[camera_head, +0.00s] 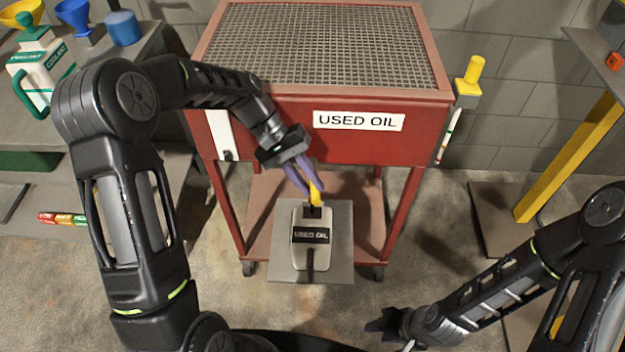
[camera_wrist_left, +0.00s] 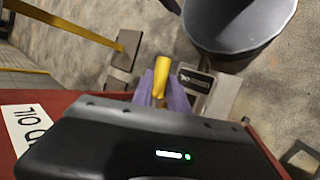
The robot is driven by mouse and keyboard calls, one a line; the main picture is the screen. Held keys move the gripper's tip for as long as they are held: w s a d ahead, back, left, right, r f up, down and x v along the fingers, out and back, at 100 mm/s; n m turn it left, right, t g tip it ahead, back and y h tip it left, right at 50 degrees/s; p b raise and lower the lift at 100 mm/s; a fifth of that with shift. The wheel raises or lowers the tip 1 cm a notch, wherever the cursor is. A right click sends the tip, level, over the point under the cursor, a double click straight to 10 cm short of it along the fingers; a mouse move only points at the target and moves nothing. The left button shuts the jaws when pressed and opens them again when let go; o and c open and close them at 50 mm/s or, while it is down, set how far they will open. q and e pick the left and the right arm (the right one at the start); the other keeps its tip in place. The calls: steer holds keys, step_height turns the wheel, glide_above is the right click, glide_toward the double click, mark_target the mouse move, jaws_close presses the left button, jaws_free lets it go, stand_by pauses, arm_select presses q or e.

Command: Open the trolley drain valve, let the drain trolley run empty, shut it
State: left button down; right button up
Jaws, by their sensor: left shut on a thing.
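The drain trolley (camera_head: 282,130) is a red frame with a mesh top and a "USED OIL" label on its front. My left gripper (camera_head: 309,187) is in front of it, below the label. It is shut on the yellow valve handle (camera_head: 317,197). In the left wrist view the handle (camera_wrist_left: 161,72) stands between the purple fingers of the left gripper (camera_wrist_left: 160,92). The valve body is mostly hidden. A pale "USED OIL" can (camera_head: 310,256) stands right below. I see no oil stream.
The can is on a grey plate (camera_head: 338,262) at the trolley's front. A striped gauge strip (camera_head: 449,130) and a yellow-topped post (camera_head: 470,75) are at the trolley's right side. A coolant jug (camera_head: 45,68) and funnels stand on the left bench.

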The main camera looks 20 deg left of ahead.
arm_select(q)
steer(key=c, duration=1.3)
jaws_free()
steer(key=shift+a, duration=0.1)
steer(key=v, duration=0.7)
steer(key=shift+a+r+b, duration=0.15)
steer(key=shift+r+b, duration=0.15)
